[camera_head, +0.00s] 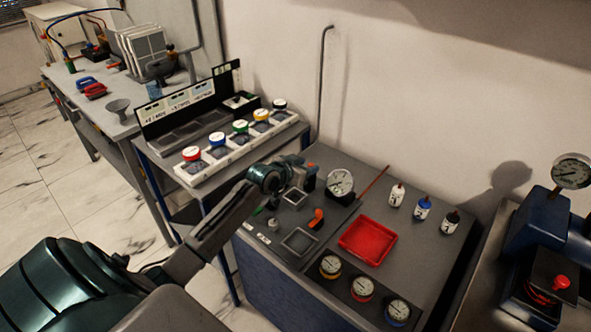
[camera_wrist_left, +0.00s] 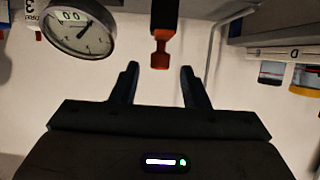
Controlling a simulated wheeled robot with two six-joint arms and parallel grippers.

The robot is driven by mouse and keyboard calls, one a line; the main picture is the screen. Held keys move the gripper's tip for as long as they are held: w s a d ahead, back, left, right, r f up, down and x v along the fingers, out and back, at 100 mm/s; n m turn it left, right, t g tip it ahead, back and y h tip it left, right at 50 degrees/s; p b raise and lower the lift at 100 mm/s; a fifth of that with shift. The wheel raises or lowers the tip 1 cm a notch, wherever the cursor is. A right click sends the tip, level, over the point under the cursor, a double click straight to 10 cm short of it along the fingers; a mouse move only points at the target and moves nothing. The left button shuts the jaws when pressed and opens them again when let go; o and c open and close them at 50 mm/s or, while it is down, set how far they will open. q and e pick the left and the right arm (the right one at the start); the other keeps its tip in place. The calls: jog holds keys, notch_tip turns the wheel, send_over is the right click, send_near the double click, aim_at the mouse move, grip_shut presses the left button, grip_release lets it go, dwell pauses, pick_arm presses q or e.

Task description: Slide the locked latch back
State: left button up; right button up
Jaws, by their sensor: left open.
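My left gripper (camera_head: 301,174) is above the back left part of the grey bench, left of the dial gauge (camera_head: 340,182). In the left wrist view its two fingers (camera_wrist_left: 160,88) are apart with nothing between them. An orange-red knob on a dark stem (camera_wrist_left: 160,50) is just beyond the fingertips, centred on the gap and apart from both fingers. It is probably the latch handle; in the head view a small orange part (camera_head: 311,164) shows beside the gripper. A separate orange lever (camera_head: 317,216) stands nearer on the bench. My right gripper is out of view.
The gauge is close beside the gripper and also shows in the left wrist view (camera_wrist_left: 78,27). A red tray (camera_head: 367,241), several small bottles (camera_head: 422,208) and round gauges (camera_head: 363,288) occupy the bench's right side. A rack of coloured-lid jars (camera_head: 240,127) stands left. The wall is behind.

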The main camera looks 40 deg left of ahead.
pick_arm(q)
jog(key=v, duration=0.8)
jog(key=shift+s+b, duration=0.3)
jog(key=shift+s, duration=0.05)
